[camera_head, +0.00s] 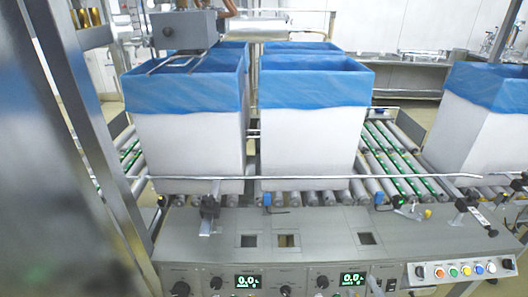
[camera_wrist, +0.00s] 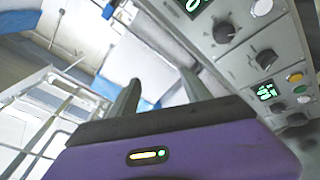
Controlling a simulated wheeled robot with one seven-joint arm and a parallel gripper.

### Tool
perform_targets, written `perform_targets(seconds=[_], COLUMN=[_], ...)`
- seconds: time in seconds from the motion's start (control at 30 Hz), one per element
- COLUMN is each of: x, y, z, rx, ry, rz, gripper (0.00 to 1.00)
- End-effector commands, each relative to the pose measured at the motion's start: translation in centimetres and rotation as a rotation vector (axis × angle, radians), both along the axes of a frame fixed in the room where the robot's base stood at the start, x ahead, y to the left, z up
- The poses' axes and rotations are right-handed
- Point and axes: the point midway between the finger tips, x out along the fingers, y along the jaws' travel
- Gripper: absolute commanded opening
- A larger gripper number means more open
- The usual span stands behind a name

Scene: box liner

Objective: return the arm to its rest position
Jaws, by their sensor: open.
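My gripper (camera_wrist: 160,88) shows in the wrist view as a purple body with two dark fingers standing apart, and nothing is between them. It is beside the grey control panel (camera_wrist: 240,50), which is tilted in that view. The head view does not show my gripper or my arm clearly.
White boxes with blue liners stand on a roller conveyor (camera_head: 385,160): a left box (camera_head: 190,140), a middle box (camera_head: 310,140) and a right box (camera_head: 470,130). A thin rail (camera_head: 310,178) runs before them. The control panel's front (camera_head: 330,235) has knobs, displays and buttons. A metal post (camera_head: 85,120) stands at left.

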Motion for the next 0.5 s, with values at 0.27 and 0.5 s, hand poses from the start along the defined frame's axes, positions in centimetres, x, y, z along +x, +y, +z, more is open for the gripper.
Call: perform_targets(seconds=[0.27, 0.5], x=[-9.7, -18.9], y=[1.0, 2.7], z=[5.3, 9.7], rx=[0.274, 0.535], ry=[-0.043, -0.002], rz=[-0.114, -0.171], gripper=[0.56, 0.56])
